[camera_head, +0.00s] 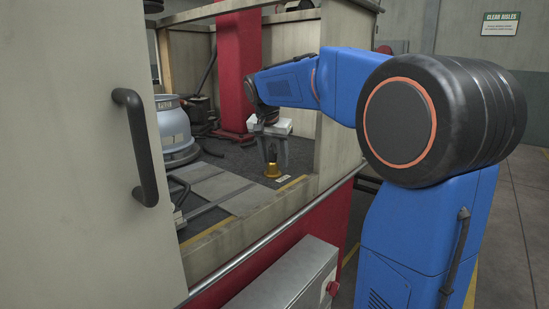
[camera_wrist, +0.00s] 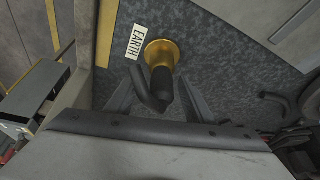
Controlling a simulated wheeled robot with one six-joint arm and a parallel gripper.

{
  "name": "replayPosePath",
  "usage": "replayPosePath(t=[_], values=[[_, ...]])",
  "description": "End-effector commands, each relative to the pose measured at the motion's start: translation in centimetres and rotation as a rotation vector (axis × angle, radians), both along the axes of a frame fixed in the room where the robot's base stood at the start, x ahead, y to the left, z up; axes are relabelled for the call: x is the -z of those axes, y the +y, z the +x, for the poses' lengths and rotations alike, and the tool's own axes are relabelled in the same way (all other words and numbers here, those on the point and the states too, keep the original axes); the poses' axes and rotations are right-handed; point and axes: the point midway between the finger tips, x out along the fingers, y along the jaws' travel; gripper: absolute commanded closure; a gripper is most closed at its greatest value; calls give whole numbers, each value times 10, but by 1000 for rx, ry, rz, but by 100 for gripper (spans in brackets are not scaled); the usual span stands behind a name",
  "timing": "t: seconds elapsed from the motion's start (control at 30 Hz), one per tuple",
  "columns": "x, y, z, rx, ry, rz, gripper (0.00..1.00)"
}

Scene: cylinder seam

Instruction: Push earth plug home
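The earth plug (camera_wrist: 162,84) is dark, with a bent black cable (camera_wrist: 143,92) beside it. It stands at the round brass socket (camera_wrist: 161,53) next to a white "EARTH" label (camera_wrist: 134,42). In the head view the brass socket (camera_head: 272,171) sits on the dark floor inside the cabinet, with the dark plug (camera_head: 271,155) above it. My gripper (camera_head: 273,160) points down over the plug. In the wrist view its two grey fingers (camera_wrist: 158,87) lie either side of the plug with gaps visible. How deep the plug sits cannot be told.
A cabinet opening frames my arm, with a pale sill (camera_head: 258,222) in front and a door with a black handle (camera_head: 137,147) at left. A grey cylinder (camera_head: 174,130) stands inside at left. A red column (camera_head: 238,70) rises behind. Dark floor around the socket is mostly clear.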

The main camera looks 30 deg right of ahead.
Motion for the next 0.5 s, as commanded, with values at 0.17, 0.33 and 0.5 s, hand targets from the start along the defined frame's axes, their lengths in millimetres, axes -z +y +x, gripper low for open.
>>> replayPosePath(t=[0.17,0.33,0.5], values=[[-3,1,-1,0,-1,1,52],[-21,6,-5,-1,-3,0,52],[-52,15,-14,-1,-3,0,52]])
